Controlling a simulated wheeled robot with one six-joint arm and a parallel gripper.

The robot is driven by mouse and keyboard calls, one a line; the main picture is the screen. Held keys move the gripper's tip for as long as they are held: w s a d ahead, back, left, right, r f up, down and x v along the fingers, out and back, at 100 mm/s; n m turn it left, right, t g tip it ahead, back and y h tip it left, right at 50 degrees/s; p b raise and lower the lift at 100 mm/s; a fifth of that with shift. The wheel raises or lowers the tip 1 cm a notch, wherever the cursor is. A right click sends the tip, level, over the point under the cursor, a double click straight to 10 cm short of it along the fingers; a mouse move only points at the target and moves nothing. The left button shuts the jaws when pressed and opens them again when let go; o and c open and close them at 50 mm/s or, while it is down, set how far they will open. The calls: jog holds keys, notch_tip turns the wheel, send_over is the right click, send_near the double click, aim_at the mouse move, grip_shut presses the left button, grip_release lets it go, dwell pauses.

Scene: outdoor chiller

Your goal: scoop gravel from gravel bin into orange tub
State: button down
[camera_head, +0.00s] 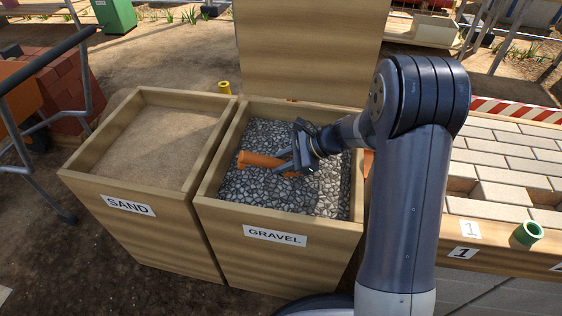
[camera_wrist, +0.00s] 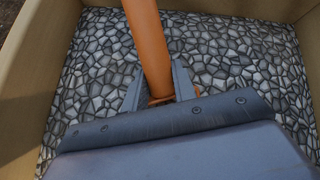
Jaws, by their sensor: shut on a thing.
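The gravel bin (camera_head: 310,228) is a wooden box labelled GRAVEL, with its lid raised at the back and grey gravel (camera_head: 285,194) inside. My gripper (camera_head: 297,158) is inside the bin's opening, low over the gravel, shut on an orange scoop (camera_head: 258,160). In the wrist view the scoop's orange handle (camera_wrist: 147,45) runs up from between the fingers (camera_wrist: 155,92), with gravel (camera_wrist: 220,60) behind it. Whether the scoop touches or holds gravel I cannot tell. A small orange patch (camera_head: 368,161) shows beside my arm, mostly hidden; I cannot tell whether it is the orange tub.
A wooden sand bin (camera_head: 150,225) stands directly left of the gravel bin. At right is a bench with pale bricks (camera_head: 510,180) and a green cup (camera_head: 528,233). The raised lid (camera_head: 305,50) blocks the back. An orange wheelbarrow (camera_head: 45,100) stands at left.

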notch_tip(320, 180, up, 16)
jog(key=p, duration=1.3)
jog(key=shift+r+p, duration=0.1)
jog(key=shift+p, duration=0.2)
dwell(0.5)
